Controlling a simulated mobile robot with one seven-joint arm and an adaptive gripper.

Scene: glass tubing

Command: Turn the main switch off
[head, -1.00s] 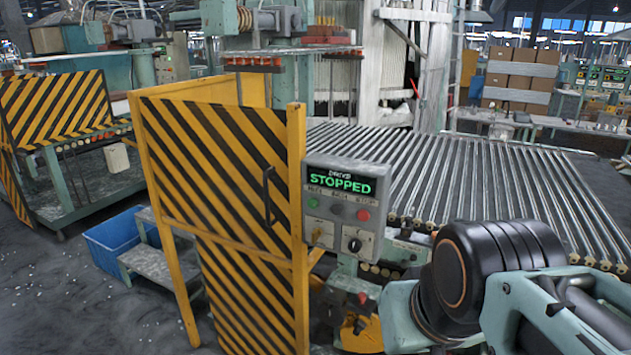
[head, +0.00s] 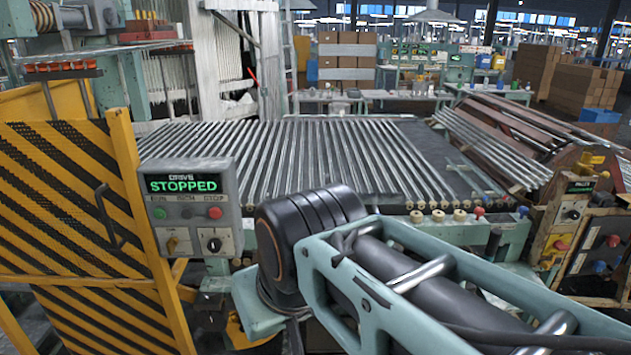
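A grey control box (head: 192,205) stands just right of the striped gate, with a display (head: 184,184) reading DRIVE STOPPED in green. Below the display are a green button (head: 160,213), a grey one and a red button (head: 215,213). Underneath, a black rotary knob (head: 214,244) sits on a pale plate, with a brass-coloured switch (head: 172,245) to its left. I see no readable label naming the main switch. My arm crosses the lower right, its black joint close to the box's right side. My gripper is not in view.
A yellow-and-black striped gate (head: 70,190) stands at left. A table of glass tubes (head: 300,160) lies behind the box. A second control panel (head: 572,215) with a black knob and red button is at right, beside a dark box (head: 600,240) with buttons. Stacked cartons stand far back.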

